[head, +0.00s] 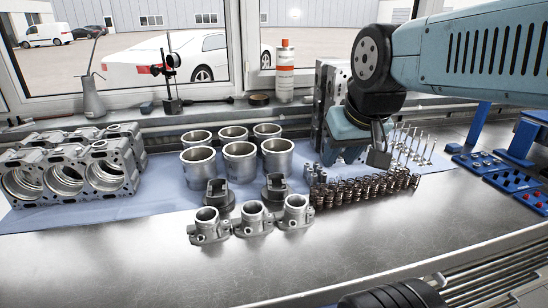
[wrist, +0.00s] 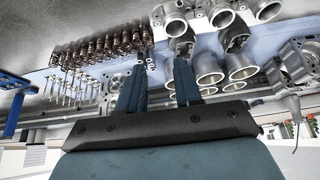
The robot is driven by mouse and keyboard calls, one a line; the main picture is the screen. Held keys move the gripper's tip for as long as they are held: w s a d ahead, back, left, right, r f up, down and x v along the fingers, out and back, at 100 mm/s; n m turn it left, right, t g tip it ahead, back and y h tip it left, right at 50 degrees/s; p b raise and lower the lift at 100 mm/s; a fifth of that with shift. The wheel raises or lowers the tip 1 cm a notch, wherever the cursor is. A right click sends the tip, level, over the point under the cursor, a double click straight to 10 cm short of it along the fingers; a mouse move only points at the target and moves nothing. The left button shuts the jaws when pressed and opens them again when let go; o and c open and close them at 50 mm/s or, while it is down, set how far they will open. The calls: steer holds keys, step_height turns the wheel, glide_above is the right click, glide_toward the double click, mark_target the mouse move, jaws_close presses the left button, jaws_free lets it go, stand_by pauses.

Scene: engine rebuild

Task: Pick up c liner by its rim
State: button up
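Several plain metal cylinder liners stand upright in two rows on the blue mat (head: 160,192), in the middle of the head view. The front row holds a left liner (head: 199,167), a middle liner (head: 239,163) and a right liner (head: 277,157). No letter shows on any, so I cannot tell which is c. My gripper (head: 360,156) is to the right of the liners, in front of the upright cylinder head. In the wrist view my gripper (wrist: 161,68) has its two fingers apart with nothing held between them. Liners (wrist: 209,68) show there beyond and right of the fingers.
Dark pistons (head: 218,195) and silver flanged parts (head: 252,219) stand before the liners. An engine block (head: 72,170) is at left, a cylinder head (head: 323,108) behind right. The front bench (head: 110,262) is clear.

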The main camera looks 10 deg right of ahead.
steer(key=w+a+r+m+g, duration=0.1)
steer(key=w+r+m, duration=0.15)
steer(key=w, duration=0.35)
steer(key=m+g, duration=0.5)
steer(key=m, duration=0.7)
glide_above(284, 164)
step_height(284, 164, down, 10)
steer(key=shift+m, duration=0.25)
steer(key=shift+w+d+f, duration=0.1)
steer(key=shift+w+f, duration=0.05)
steer(key=shift+f, duration=6.85)
jaws_close()
